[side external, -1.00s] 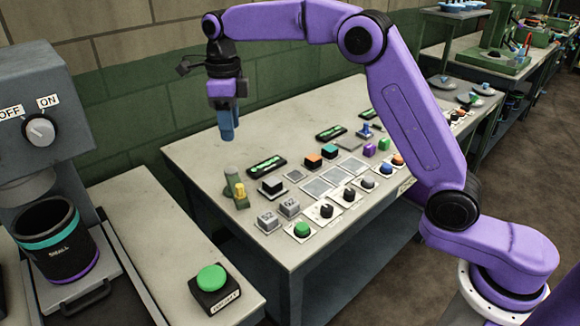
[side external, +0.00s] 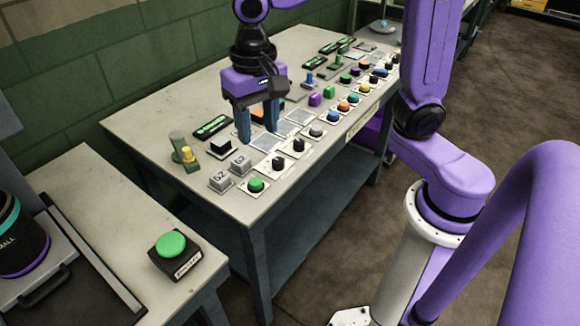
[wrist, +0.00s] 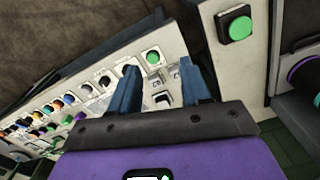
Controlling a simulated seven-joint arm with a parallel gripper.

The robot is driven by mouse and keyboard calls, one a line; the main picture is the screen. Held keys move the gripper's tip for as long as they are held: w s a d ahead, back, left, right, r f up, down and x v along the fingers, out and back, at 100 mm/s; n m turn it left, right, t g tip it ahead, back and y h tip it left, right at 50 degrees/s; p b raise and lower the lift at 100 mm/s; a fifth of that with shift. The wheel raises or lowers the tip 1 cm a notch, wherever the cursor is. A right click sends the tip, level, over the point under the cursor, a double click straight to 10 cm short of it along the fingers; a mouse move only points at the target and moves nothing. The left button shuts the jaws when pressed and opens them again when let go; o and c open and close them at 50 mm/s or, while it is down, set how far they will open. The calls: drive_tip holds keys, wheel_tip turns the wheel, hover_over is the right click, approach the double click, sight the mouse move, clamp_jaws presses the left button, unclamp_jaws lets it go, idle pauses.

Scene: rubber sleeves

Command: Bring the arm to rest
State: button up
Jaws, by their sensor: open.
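My gripper (side external: 259,122) is purple and black with two blue fingers. In the side external view it hangs above the near part of the workbench (side external: 146,118), pointing down. The fingers are apart with nothing between them. In the wrist view the open fingers of my gripper (wrist: 160,88) reach over the bench edge, near a green button (wrist: 153,58) and grey blocks. The height of the fingertips above the bench parts is hard to tell.
Grey blocks (side external: 220,181), a green button (side external: 256,185), black knobs and coloured blocks line the bench. A yellow-topped part (side external: 188,155) stands at left. A side table holds a big green button (side external: 171,245) and a dark cup (side external: 20,236).

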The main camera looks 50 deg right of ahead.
drive_tip(key=s+d+f+n, duration=0.2)
drive_tip(key=s+d+n, duration=0.3)
drive_tip(key=s+n, duration=0.3)
drive_tip(key=s+d+f+n, duration=0.3)
drive_tip(key=s+d+n, duration=0.2)
drive_tip(key=s+n, duration=0.2)
drive_tip(key=shift+s+d+f+n, duration=0.2)
drive_tip(key=shift+s+n, duration=0.2)
drive_tip(key=shift+s, duration=0.65)
